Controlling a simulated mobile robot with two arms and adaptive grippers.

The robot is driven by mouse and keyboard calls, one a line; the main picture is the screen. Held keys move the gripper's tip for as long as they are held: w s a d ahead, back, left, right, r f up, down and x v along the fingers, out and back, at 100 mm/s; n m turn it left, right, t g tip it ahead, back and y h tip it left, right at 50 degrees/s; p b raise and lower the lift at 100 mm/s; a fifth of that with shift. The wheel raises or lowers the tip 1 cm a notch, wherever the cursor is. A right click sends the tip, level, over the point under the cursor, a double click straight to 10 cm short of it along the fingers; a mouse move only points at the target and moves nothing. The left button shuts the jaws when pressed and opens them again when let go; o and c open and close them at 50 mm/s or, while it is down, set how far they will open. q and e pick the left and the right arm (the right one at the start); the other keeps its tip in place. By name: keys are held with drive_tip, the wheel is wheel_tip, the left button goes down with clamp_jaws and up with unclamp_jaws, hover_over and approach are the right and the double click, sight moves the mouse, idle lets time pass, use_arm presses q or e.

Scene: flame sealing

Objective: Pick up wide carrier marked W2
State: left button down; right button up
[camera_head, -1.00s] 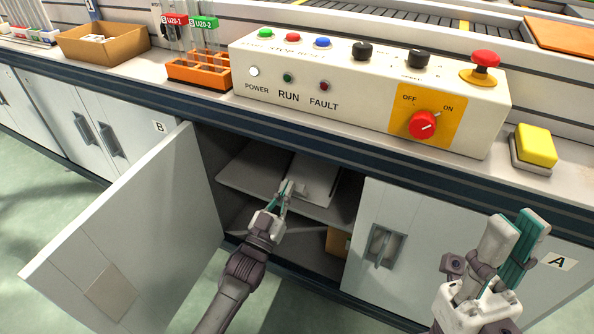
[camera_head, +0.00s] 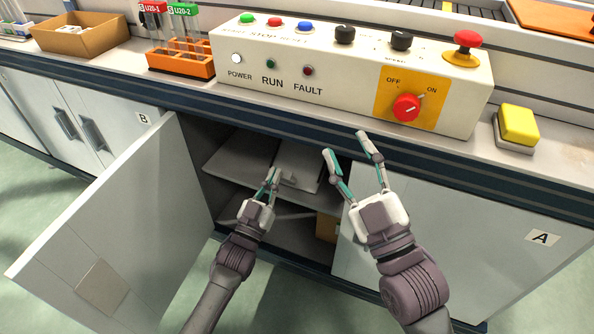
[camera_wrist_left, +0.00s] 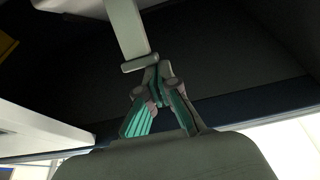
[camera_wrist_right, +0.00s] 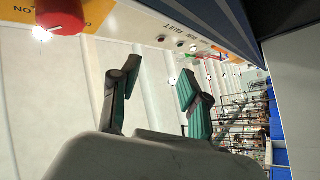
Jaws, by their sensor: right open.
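A flat pale grey piece (camera_head: 301,158), perhaps the wide carrier, lies on the shelf inside the open cabinet. A small block-like part is at its front; no W2 mark is readable. My left gripper (camera_head: 273,172) reaches into the opening just left of that part. In the left wrist view its fingers (camera_wrist_left: 157,72) lean together close to a grey bar with a crosspiece (camera_wrist_left: 139,62); whether they grip it cannot be told. My right gripper (camera_head: 345,145) is open and empty in front of the counter edge; its spread fingers also show in the right wrist view (camera_wrist_right: 158,72).
The open cabinet door (camera_head: 115,235) stands left of my left arm. A closed door marked A (camera_head: 480,235) is at right. Above, the counter carries a control box (camera_head: 340,85), an orange rack (camera_head: 180,62) and a yellow button (camera_head: 518,125). A brown box (camera_head: 326,228) sits low inside.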

drive_tip(key=w+a+f+n+g+h, duration=0.2)
drive_tip(key=w+a+f+n+g, duration=0.15)
drive_tip(key=f, duration=0.25)
drive_tip(key=w+a+f+n+g+h, duration=0.1)
drive_tip(key=w+a+f+n+g, duration=0.1)
drive_tip(key=f+g, duration=0.3)
use_arm(q)
drive_tip(key=shift+s+f, duration=0.1)
drive_tip(key=shift+f, duration=0.65)
use_arm(e)
drive_tip(key=m+g+h, duration=0.3)
drive_tip(key=g+h, duration=0.1)
drive_tip(key=h, duration=0.2)
approach(291, 177)
drive_tip(key=shift+w+f, duration=0.25)
drive_tip(key=x, duration=1.2)
drive_tip(key=shift+c, duration=0.4)
clamp_jaws()
use_arm(q)
drive_tip(key=shift+r, duration=0.65)
use_arm(e)
drive_tip(key=shift+f, duration=0.15)
